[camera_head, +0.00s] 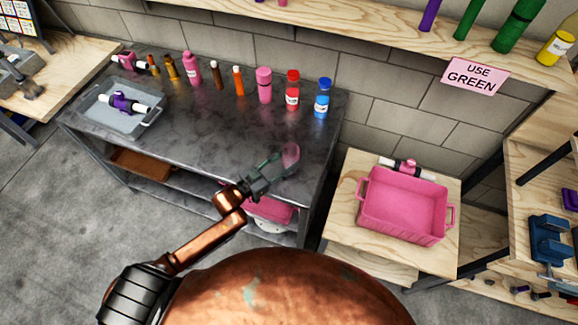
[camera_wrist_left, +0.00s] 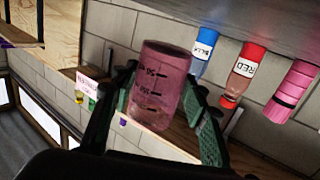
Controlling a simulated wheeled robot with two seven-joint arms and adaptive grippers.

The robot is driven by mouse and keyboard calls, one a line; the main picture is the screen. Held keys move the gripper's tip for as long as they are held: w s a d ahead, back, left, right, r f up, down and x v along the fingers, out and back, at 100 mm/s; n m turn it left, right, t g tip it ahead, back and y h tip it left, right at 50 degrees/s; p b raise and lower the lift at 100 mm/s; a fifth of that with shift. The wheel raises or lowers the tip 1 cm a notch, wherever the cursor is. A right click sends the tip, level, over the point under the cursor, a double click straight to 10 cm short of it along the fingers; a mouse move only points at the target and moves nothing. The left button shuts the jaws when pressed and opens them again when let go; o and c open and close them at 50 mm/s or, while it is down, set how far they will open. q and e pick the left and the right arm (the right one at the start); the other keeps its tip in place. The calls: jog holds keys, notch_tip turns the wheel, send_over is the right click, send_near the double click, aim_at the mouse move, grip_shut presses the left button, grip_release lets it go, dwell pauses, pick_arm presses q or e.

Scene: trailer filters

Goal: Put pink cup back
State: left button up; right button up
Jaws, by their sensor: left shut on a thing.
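The pink cup (camera_wrist_left: 160,85) is see-through, with dark measuring marks on its side. In the left wrist view it sits between the green fingers of my left gripper (camera_wrist_left: 155,110), which is shut on it. In the head view the cup (camera_head: 291,155) shows at the tip of my left gripper (camera_head: 275,165), over the right front part of the dark metal table (camera_head: 200,130). I cannot tell whether the cup touches the table top. My right gripper is in neither view.
A row of bottles stands along the table's back, among them a pink bottle (camera_head: 264,85), a red one (camera_head: 292,90) and a blue one (camera_head: 322,98). A grey tray (camera_head: 150,125) is at the left. A pink crate (camera_head: 405,205) sits on a wooden stand at right. The table's middle is clear.

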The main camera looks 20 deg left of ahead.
pick_arm(q)
jog(key=shift+w+d+f, duration=0.1)
jog(key=shift+d+f, duration=0.15)
jog(key=shift+f, duration=0.1)
jog(key=shift+w+f+b, duration=0.1)
jog(key=shift+f+b, duration=0.25)
jog(key=shift+f, duration=1.25)
jog(key=shift+d+f, duration=0.1)
jog(key=shift+f, duration=0.05)
jog(key=o, duration=1.3)
jog(key=v, duration=1.2)
jog(key=shift+p, duration=0.3)
